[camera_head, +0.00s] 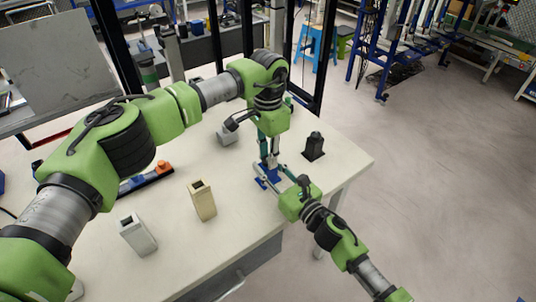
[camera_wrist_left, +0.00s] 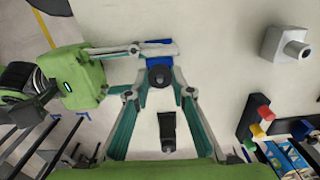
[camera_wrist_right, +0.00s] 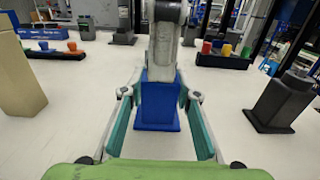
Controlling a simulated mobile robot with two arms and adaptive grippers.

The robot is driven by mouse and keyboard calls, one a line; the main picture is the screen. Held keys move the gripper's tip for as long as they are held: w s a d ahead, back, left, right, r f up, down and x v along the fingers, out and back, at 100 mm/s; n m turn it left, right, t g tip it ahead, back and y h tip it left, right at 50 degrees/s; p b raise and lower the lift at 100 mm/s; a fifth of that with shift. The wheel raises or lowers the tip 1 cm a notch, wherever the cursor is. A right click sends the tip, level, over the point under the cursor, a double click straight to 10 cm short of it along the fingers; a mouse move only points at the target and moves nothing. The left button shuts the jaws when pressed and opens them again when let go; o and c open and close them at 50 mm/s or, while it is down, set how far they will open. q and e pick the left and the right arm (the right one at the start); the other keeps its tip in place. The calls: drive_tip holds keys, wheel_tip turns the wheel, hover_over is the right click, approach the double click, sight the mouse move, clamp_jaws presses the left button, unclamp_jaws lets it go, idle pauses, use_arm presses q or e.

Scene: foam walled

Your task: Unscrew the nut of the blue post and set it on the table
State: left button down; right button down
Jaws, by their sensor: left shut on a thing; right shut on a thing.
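The blue post (camera_wrist_right: 157,112) stands upright on the table. In the head view only its blue base (camera_head: 268,181) shows between my grippers. My right gripper (camera_wrist_right: 158,95) comes in level and is shut on the post from the side. My left gripper (camera_head: 268,160) points straight down above the post. In the left wrist view its fingers (camera_wrist_left: 160,72) close around the dark round nut (camera_wrist_left: 160,76) on top of the post. In the right wrist view the left fingers hide the nut. I cannot tell how far the nut is turned.
A black post (camera_head: 313,148) stands right of the grippers, and a grey post (camera_head: 228,136) stands behind left. A beige holder (camera_head: 202,201) and a pale grey holder (camera_head: 138,236) stand front left. A rack with coloured pieces (camera_head: 146,180) lies farther left. Bare table (camera_head: 240,225) lies in front.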

use_arm(q)
drive_tip(key=c, duration=1.8)
unclamp_jaws()
